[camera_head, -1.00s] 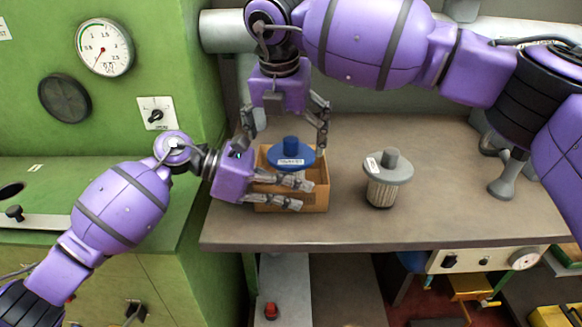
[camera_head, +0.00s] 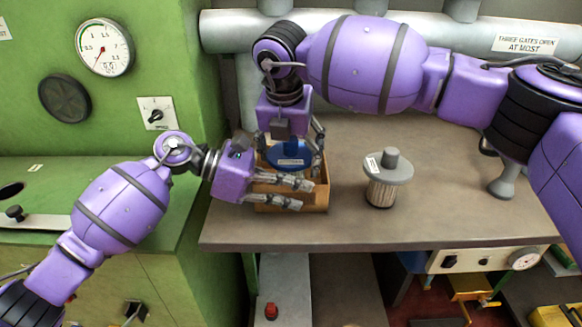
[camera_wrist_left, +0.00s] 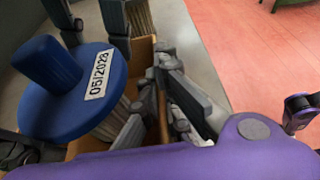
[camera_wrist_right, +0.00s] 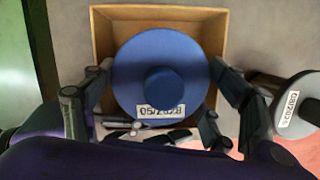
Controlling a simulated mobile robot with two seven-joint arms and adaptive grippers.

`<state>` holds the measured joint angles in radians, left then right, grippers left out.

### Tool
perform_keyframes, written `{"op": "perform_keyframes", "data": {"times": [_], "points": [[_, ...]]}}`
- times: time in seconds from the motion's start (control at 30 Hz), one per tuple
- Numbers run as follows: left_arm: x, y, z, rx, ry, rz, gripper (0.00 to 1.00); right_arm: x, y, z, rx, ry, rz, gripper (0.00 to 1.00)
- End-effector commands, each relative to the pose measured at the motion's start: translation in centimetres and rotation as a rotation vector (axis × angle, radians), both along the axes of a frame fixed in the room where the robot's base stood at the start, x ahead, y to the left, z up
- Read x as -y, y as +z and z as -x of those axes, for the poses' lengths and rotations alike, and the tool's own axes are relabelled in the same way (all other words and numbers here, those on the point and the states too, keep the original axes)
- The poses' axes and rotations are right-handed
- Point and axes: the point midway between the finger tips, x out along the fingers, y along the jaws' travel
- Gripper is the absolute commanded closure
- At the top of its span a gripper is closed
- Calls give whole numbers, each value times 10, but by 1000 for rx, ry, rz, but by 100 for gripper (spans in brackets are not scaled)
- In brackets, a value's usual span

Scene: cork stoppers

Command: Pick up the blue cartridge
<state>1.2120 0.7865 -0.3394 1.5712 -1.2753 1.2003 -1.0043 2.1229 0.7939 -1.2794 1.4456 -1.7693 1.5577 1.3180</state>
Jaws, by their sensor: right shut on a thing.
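The blue cartridge (camera_head: 290,153) has a round blue lid with a knob and a date label. It sits in an open brown box (camera_head: 321,194) on the bench. My right gripper (camera_head: 291,168) reaches down from above, its fingers shut on opposite sides of the lid. The right wrist view shows the blue cartridge (camera_wrist_right: 150,75) between those fingers. My left gripper (camera_head: 291,192) lies low at the box's front left, its two fingers apart along the front wall. The left wrist view shows the blue cartridge (camera_wrist_left: 75,85) beside its fingers. The cartridge's lower body is mostly hidden.
A grey-lidded cartridge (camera_head: 387,170) with a pleated body stands to the right of the box; it also shows in the right wrist view (camera_wrist_right: 290,105). The brown bench (camera_head: 470,215) is clear around it. A green cabinet (camera_head: 195,80) stands at left, and pipes run behind.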

Motion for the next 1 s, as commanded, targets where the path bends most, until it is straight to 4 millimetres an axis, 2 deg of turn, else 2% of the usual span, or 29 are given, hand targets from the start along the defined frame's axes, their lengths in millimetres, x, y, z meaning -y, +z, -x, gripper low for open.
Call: {"op": "perform_keyframes", "data": {"times": [0.03,0.1,0.37,0.47,0.8,1.0], "points": [[0,0,0,0,0,0,100,0,0,0,0,0,0,50],[0,0,0,0,0,0,100,0,0,0,0,0,0,58],[0,0,0,0,0,0,100,0,4,0,2,0,-1,58],[0,0,0,0,0,0,100,-1,16,-1,4,1,-2,58],[0,0,0,0,0,0,100,-1,81,0,3,1,-1,58],[0,0,0,0,0,0,100,0,100,0,2,1,1,58]]}}
